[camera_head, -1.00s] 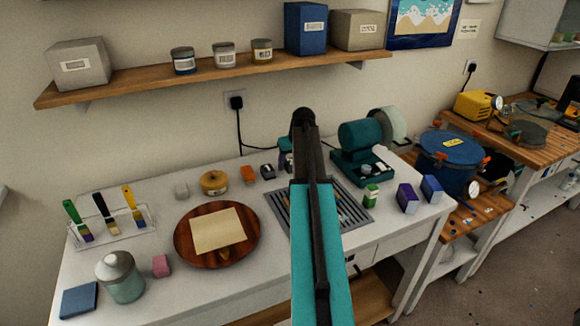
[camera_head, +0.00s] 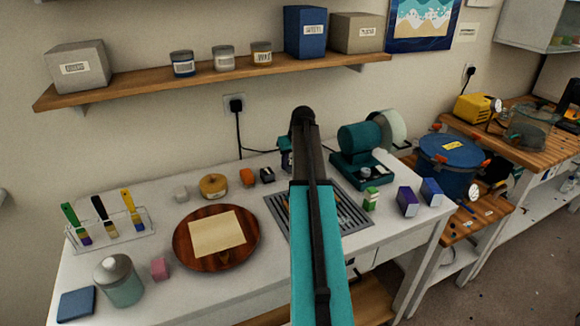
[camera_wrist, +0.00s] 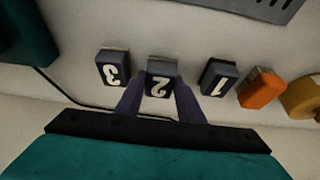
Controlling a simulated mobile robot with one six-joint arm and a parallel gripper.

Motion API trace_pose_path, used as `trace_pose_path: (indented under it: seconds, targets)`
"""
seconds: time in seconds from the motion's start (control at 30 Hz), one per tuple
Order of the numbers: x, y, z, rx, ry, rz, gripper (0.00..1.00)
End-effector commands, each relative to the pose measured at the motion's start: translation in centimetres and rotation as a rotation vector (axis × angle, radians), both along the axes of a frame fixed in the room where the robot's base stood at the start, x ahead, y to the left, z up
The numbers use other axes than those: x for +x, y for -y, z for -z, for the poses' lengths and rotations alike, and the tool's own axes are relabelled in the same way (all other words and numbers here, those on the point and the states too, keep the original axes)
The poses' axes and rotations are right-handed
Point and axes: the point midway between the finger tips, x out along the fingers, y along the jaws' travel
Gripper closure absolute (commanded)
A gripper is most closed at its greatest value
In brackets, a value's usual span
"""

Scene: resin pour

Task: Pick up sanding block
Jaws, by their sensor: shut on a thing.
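In the wrist view, a dark block marked 2 (camera_wrist: 161,87) sits between the fingers of my gripper (camera_wrist: 158,92), which is shut on it. Similar dark blocks stand on either side, one marked 3 (camera_wrist: 111,68) on the left and one marked 1 (camera_wrist: 217,77) on the right, both clear of the fingers. I cannot tell whether the held block is off the bench. In the head view, my arm hides the gripper and the held block. One dark block (camera_head: 267,175) shows left of the arm there.
An orange block (camera_head: 247,177) and a tan roll (camera_head: 213,186) lie left of the dark block. A slotted grey tray (camera_head: 350,208) and a teal machine (camera_head: 358,140) are on the right. A wooden shelf (camera_head: 215,82) hangs above the white bench.

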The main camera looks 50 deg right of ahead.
Motion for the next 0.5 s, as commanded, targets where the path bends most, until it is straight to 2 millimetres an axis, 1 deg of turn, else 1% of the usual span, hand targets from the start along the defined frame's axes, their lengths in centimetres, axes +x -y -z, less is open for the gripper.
trace_pose_path:
  seconds: [0.27, 0.5]
  targets:
    - [0.0, 0.0, -2.2, -0.002, 0.002, 0.000, 0.92]
    - [-2.4, -1.3, -2.2, -0.001, 0.001, 0.000, 0.92]
